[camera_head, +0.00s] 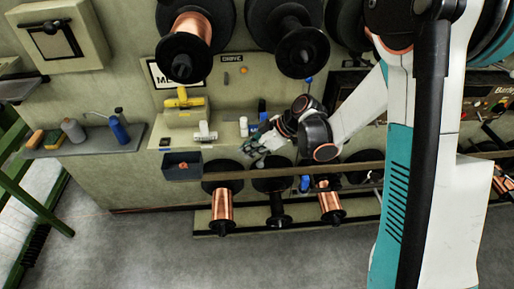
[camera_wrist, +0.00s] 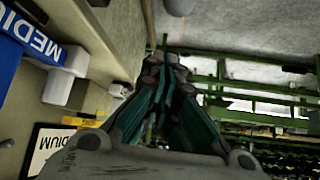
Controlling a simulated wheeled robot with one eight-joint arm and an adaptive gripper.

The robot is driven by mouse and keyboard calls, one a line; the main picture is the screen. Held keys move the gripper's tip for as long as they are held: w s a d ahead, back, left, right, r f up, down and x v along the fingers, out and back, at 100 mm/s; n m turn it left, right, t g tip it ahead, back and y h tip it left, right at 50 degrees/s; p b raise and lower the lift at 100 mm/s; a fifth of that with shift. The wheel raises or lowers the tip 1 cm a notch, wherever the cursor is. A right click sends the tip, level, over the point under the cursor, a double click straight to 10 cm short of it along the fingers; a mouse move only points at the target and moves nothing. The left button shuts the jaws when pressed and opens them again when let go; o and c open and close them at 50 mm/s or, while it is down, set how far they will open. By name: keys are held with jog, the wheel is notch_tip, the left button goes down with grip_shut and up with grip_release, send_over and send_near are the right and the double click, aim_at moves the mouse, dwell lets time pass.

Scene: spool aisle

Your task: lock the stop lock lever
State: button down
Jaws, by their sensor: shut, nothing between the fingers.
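My gripper (camera_head: 256,149) is in front of the machine's ledge, right of the small white fitting (camera_head: 204,133) and above the row of lower spools. In the wrist view its teal-sided fingers (camera_wrist: 163,68) are together with nothing held. I cannot tell for certain which part is the stop lock lever. A white knob-like piece (camera_head: 244,126) and a blue piece (camera_head: 262,112) are close beside my gripper. No contact with them can be made out.
Large spools (camera_head: 183,57) hang above the ledge and copper spools (camera_head: 221,206) sit below, behind a rail. A dark bin (camera_head: 182,166) is at the left. A shelf (camera_head: 85,144) with bottles is farther left. The grey floor (camera_head: 150,250) in front is clear.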

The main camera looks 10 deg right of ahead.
aim_at(262, 159)
jog(key=f, duration=0.1)
jog(key=d+f+b, duration=0.1)
jog(key=f+b, duration=0.1)
jog(key=shift+s+d, duration=0.3)
jog(key=shift+d, duration=0.1)
jog(key=shift+d, duration=0.1)
